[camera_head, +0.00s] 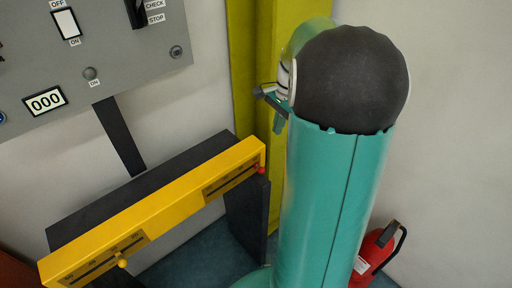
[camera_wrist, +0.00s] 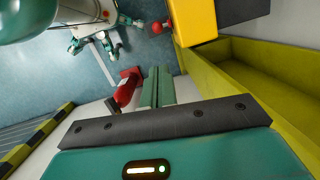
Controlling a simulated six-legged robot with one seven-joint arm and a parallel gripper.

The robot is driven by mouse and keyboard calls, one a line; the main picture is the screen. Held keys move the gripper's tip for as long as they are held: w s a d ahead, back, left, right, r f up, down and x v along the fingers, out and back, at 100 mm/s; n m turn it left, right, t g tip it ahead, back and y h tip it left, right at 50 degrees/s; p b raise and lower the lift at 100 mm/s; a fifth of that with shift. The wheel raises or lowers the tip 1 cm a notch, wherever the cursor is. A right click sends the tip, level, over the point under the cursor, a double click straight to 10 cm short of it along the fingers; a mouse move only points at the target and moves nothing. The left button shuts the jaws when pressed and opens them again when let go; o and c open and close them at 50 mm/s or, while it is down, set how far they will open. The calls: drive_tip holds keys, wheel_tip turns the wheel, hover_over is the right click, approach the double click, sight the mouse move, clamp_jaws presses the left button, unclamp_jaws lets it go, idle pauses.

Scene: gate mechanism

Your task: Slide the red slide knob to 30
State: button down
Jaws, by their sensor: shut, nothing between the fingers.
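The red slide knob (camera_head: 261,170) sits at the right end of the right slot on the yellow slide box (camera_head: 150,215). In the wrist view the red knob (camera_wrist: 157,27) shows near the top, beside a corner of the yellow box (camera_wrist: 197,20). My gripper (camera_wrist: 157,70) has its two teal fingers together with nothing between them, below the red knob in that picture and apart from it. In the head view my gripper (camera_head: 278,122) is partly hidden by my arm, above and right of the red knob. The scale numbers are too small to read.
A yellow knob (camera_head: 122,263) sits on the box's left slot. A grey panel (camera_head: 110,70) with switches and a 000 display (camera_head: 45,101) is on the wall. A yellow post (camera_head: 250,100) stands behind my arm. A red fire extinguisher (camera_head: 368,258) is at right.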

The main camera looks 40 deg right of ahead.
drive_tip(key=d+f+m, duration=0.1)
drive_tip(key=d+f, duration=0.1)
drive_tip(key=d, duration=0.1)
approach(260, 169)
drive_tip(key=d+f, duration=0.4)
drive_tip(key=d, duration=0.1)
drive_tip(key=shift+m, duration=0.3)
drive_tip(key=a+f, duration=0.3)
drive_tip(key=shift+a, duration=0.35)
